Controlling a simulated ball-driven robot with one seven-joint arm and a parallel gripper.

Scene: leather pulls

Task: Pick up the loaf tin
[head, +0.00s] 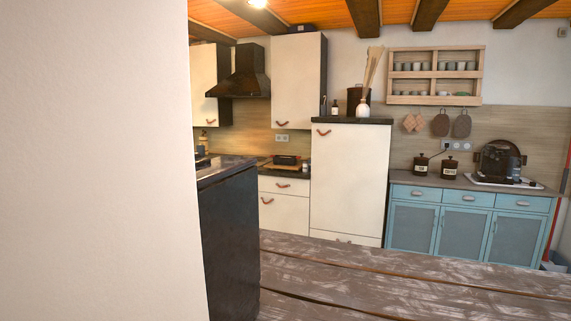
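I cannot make out a loaf tin for certain. A small dark boxy thing (287,160) sits on the far kitchen counter, left of the tall cream cabinet; it is too small to tell what it is. My gripper is not in view.
A pale wall (95,160) fills the left side, close to me. Beside it stands a dark counter block (230,240). A worn wooden plank surface (400,285) spans the lower right and looks bare. Beyond are a tall cream cabinet (349,180) and a blue sideboard (465,225) bearing canisters and a tray.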

